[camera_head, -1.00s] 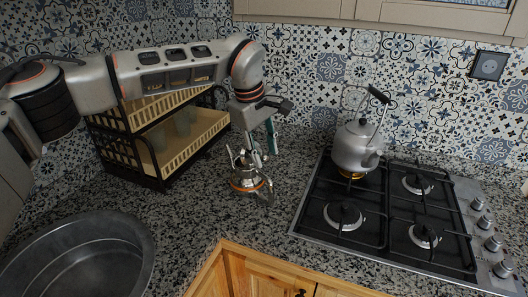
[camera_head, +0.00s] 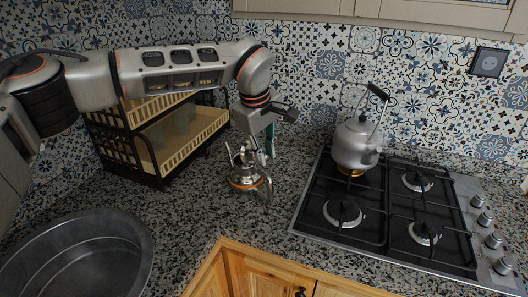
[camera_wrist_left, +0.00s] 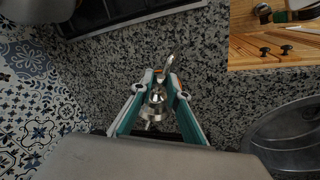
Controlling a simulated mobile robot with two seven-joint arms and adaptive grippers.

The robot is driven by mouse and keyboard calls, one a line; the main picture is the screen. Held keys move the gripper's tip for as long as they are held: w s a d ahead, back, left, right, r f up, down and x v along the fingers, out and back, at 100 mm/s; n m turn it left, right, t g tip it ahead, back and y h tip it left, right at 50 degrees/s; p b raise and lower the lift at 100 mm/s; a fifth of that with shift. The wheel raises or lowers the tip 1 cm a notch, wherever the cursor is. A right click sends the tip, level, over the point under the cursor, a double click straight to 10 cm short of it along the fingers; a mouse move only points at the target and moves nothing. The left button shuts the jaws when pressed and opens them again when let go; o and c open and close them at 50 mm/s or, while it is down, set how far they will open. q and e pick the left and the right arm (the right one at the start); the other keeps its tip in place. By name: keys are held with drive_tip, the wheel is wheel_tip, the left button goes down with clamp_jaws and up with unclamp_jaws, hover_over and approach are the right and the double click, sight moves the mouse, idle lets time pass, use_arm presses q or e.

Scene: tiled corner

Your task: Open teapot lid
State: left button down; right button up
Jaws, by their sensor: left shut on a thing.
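A small shiny silver teapot (camera_head: 245,182) with an orange band stands on the speckled counter, left of the stove. My left gripper (camera_head: 257,152) reaches down over its top from above. In the left wrist view the teapot (camera_wrist_left: 152,110) lies between the two teal-and-white fingers of my left gripper (camera_wrist_left: 160,80). They are closed in on the lid at its top, which they partly hide. I cannot tell whether the lid is apart from the pot. My right gripper is not in view.
A silver kettle (camera_head: 356,145) stands on the black gas stove (camera_head: 393,210) to the right. A two-tier rack (camera_head: 165,150) is behind on the left, and a round metal basin (camera_head: 80,262) is at front left. The counter between has free room.

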use_arm(q)
drive_tip(key=shift+s+d+f+t+y+b, duration=0.35)
drive_tip(key=shift+f+t+y+b, duration=0.1)
drive_tip(key=shift+f+t+b, duration=0.1)
drive_tip(key=shift+s+d+f+t+y+b, duration=0.35)
drive_tip(key=shift+f+t+y+b, duration=0.1)
drive_tip(key=shift+t+b, duration=0.1)
drive_tip(key=shift+s+d+f+m+t+y+b, duration=0.2)
drive_tip(key=shift+f+t+y+b, duration=0.3)
drive_tip(key=shift+f+t, duration=0.05)
drive_tip(key=shift+s+d+f+m+t+y+b, duration=0.15)
drive_tip(key=shift+s+f+m+t+y+b, duration=0.05)
drive_tip(key=shift+f+t+y+b, duration=0.35)
drive_tip(key=c, duration=1.9)
unclamp_jaws()
drive_tip(key=shift+r, duration=0.15)
drive_tip(key=v, duration=1.2)
drive_tip(key=shift+s, duration=0.1)
